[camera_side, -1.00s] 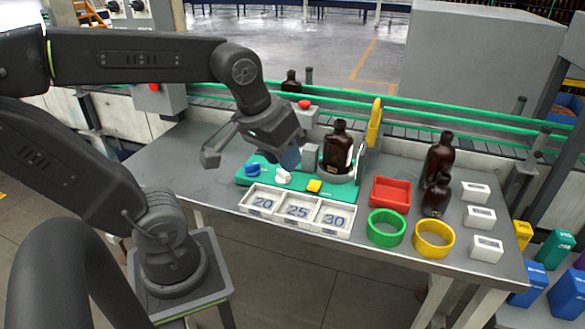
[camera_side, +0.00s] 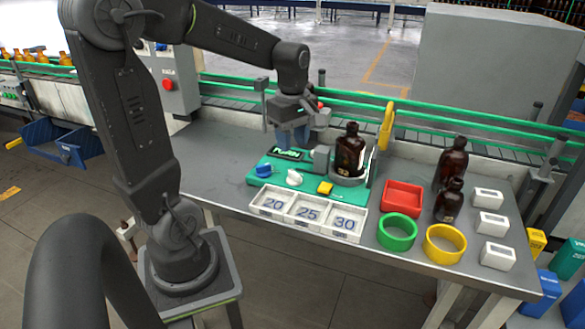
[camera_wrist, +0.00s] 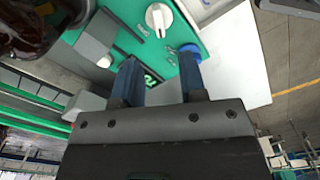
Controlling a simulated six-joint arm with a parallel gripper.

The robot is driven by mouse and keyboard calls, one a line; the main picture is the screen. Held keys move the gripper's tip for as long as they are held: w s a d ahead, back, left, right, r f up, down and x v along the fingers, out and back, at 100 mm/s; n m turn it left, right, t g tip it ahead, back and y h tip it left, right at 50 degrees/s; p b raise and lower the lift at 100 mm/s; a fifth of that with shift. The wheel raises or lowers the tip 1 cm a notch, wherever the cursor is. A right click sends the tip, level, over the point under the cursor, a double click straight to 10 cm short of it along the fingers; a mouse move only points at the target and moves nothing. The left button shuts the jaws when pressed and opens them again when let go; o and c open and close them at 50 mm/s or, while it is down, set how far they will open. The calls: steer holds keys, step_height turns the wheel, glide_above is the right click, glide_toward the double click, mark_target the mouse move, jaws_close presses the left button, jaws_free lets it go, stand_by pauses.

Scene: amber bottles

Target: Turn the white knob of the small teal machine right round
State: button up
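The small teal machine (camera_side: 345,196) lies on the grey table, with a lit display (camera_side: 287,154) at its back left. Its white knob (camera_side: 294,178) sits near the front edge, between a blue knob (camera_side: 263,171) and a yellow button (camera_side: 325,188). My gripper (camera_side: 291,150) hangs above the back of the machine, behind the white knob and apart from it. In the wrist view its two blue fingers (camera_wrist: 160,62) are spread with nothing between them. The white knob (camera_wrist: 158,18) shows beyond the fingertips, and the blue knob (camera_wrist: 188,48) is close to the right fingertip.
A brown bottle (camera_side: 350,150) stands in a holder on the machine's right. White trays (camera_side: 308,227) marked 20, 25 and 30 lie in front. A red tray (camera_side: 403,198), green ring (camera_side: 397,246), yellow ring (camera_side: 445,259) and more bottles are right. A railed conveyor (camera_side: 430,117) runs behind.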

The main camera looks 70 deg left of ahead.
mark_target(293, 171)
step_height(293, 171, down, 8)
steer(key=shift+r, duration=0.1)
stand_by(0.4)
jaws_close()
